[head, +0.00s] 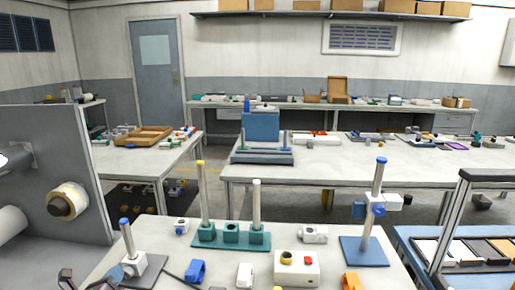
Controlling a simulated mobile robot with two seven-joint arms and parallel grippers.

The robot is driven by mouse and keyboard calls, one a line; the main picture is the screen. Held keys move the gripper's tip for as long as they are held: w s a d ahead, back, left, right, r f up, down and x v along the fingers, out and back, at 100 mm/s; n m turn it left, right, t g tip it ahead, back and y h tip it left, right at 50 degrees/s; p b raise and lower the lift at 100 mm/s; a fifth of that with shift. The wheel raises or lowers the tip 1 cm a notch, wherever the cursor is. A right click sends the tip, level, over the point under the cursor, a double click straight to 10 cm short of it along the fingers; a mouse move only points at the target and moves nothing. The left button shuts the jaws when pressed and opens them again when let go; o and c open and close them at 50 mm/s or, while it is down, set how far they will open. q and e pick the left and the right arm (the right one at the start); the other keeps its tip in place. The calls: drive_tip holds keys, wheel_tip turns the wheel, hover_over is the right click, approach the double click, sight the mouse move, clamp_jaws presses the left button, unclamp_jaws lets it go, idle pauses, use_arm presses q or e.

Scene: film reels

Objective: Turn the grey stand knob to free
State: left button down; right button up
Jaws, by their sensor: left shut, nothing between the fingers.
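The grey stand (150,268) is at the front left of the near table. It has a grey base and an upright grey post with a blue cap. A pale block sits low on the post, and a dark bluish knob (117,274) seems to stick out on its left. The knob's setting is too small to read. My left gripper (88,282) is dark, at the bottom left edge, left of the stand and partly cut off. It is shut and empty, and I cannot tell whether it touches the knob. My right gripper is out of view.
A teal base (205,241) with two tall posts stands right of the grey stand. A blue-based stand (365,253) is farther right. Blue, white and orange clamps lie near the front edge. A grey machine panel (60,140) rises at the left.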

use_arm(q)
drive_tip(key=shift+w+r, duration=0.3)
drive_tip(key=shift+r, duration=0.05)
drive_tip(key=shift+a+f+b, duration=0.1)
drive_tip(key=shift+f+b, duration=0.05)
drive_tip(key=shift+b, duration=0.25)
idle(0.3)
drive_tip(key=shift+a, duration=0.15)
